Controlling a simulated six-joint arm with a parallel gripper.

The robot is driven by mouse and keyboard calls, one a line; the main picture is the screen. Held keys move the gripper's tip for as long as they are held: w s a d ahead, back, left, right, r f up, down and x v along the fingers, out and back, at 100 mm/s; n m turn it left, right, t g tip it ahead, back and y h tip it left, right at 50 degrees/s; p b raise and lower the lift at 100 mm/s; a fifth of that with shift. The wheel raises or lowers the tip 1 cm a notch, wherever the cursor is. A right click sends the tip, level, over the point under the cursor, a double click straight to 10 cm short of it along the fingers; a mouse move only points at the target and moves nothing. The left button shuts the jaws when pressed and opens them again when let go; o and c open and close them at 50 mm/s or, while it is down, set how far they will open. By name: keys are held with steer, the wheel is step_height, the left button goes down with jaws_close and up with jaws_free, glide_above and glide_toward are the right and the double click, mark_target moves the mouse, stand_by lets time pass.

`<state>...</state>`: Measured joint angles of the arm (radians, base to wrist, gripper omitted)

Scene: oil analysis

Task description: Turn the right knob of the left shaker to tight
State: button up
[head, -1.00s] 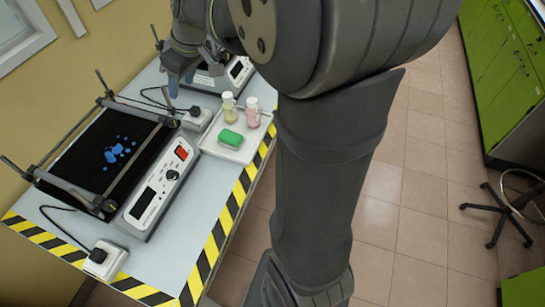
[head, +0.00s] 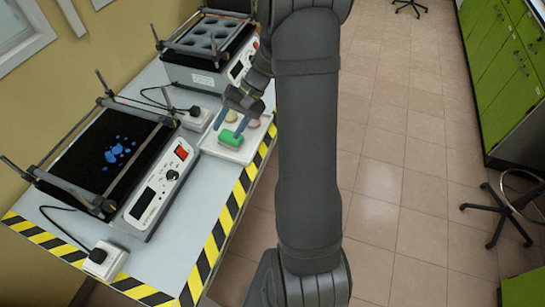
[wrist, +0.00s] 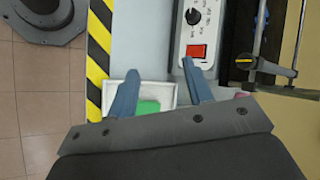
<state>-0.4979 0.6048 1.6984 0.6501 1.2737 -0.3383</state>
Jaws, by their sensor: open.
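The left shaker (head: 95,150) is the near one, with a black platform marked by blue patches and clamp bars around it. Its front panel with a red switch also shows in the wrist view (wrist: 190,45). A round dark knob with a yellow line (wrist: 243,62), on the clamp bar at the shaker's right end, shows in the wrist view. My gripper (head: 229,124) is open and empty over the tray, to the right of the shaker. In the wrist view its fingertips (wrist: 160,69) are apart, left of the knob and not touching it.
A second shaker (head: 205,70) with round holes stands behind. A power plug block (head: 196,120) sits between them. Yellow-black tape (head: 225,222) marks the table edge.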

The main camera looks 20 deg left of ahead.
steer(key=s+d+f+m+y, duration=0.1)
steer(key=s+d+m+y, duration=0.1)
steer(key=d+m+y, duration=0.3)
steer(key=s+d+f+m+y, duration=0.2)
steer(key=d+m+y, duration=0.3)
steer(key=d+m, duration=0.4)
steer(key=shift+s+d+m+t, duration=0.15)
steer(key=shift+s+m+t, duration=0.2)
steer(key=shift+m, duration=0.55)
steer(key=shift+w, duration=0.1)
steer(key=w+a+r+n+g+h, duration=0.1)
steer(key=w+a+n+h, duration=0.3)
steer(key=a+n+h, duration=0.5)
steer(key=shift+a+r+n+h, duration=0.3)
steer(key=shift+a+r+n, duration=0.35)
steer(key=shift+a+n, duration=1.8)
steer(key=shift+w+d+n, duration=0.1)
steer(key=shift+d+n, duration=0.25)
steer(key=shift+d, duration=0.2)
